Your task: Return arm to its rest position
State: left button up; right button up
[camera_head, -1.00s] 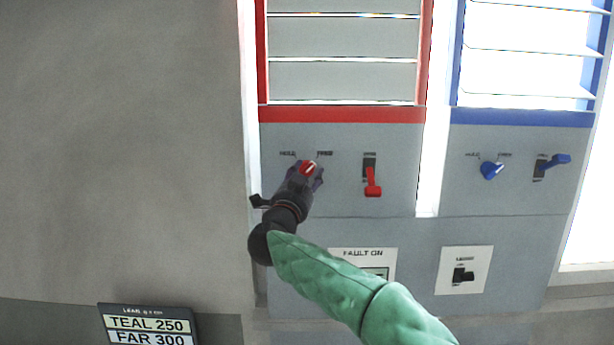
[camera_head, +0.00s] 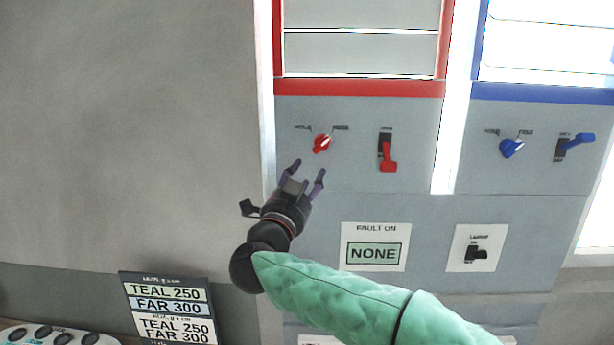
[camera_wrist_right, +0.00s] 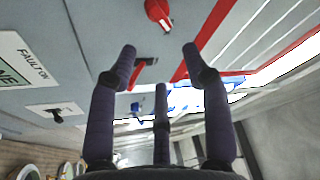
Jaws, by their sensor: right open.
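My right gripper (camera_head: 304,176) is in front of the grey panel, below and left of the red knob (camera_head: 321,143), with its fingers spread and nothing between them. A gap shows between the fingertips and the knob. The right wrist view also shows the open fingers (camera_wrist_right: 160,62), with the red knob (camera_wrist_right: 158,12) beyond them. My right arm, in a green sleeve, comes in from the lower right of the head view. My left gripper is not in view.
Right of the red knob is a red lever (camera_head: 388,155), handle down. A blue knob (camera_head: 511,148) and blue lever (camera_head: 575,145) sit further right. Below are a "FAULT ON" sign reading NONE (camera_head: 374,252) and a black switch (camera_head: 476,254). A label board (camera_head: 168,305) stands lower left.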

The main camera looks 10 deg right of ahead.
jog(key=w+a+f+n+y+b, duration=0.1)
jog(key=w+f+n+y+b, duration=0.15)
jog(key=f, duration=0.55)
jog(key=w+a+f+n+y+b, duration=0.1)
jog(key=w+f+n+y, duration=0.15)
jog(key=f, duration=0.55)
notch_tip(320, 180, down, 43)
jog(key=a+n+g+y+b, duration=0.1)
jog(key=n+g+y+b, duration=0.45)
jog(key=n+b, duration=0.2)
jog(key=s+f+g+y+b, duration=0.1)
jog(key=s+f+g+b, duration=0.15)
jog(key=s+f, duration=0.7)
jog(key=s+f+g+y+b, duration=0.2)
jog(key=s+f+b, duration=0.15)
jog(key=f, duration=1.05)
jog(key=s+f+g+b, duration=0.1)
jog(key=s+f+g, duration=0.1)
jog(key=s+f, duration=0.3)
jog(key=s+a+f+n+g+y+b, duration=0.1)
jog(key=s+f, duration=0.4)
jog(key=s, duration=0.6)
jog(key=s+f+g+y+b, duration=0.1)
jog(key=s+f+g, duration=0.3)
jog(key=s, duration=0.4)
jog(key=shift+a+f+b, duration=0.2)
jog(key=shift+f+b, duration=0.3)
jog(key=shift+b, duration=0.2)
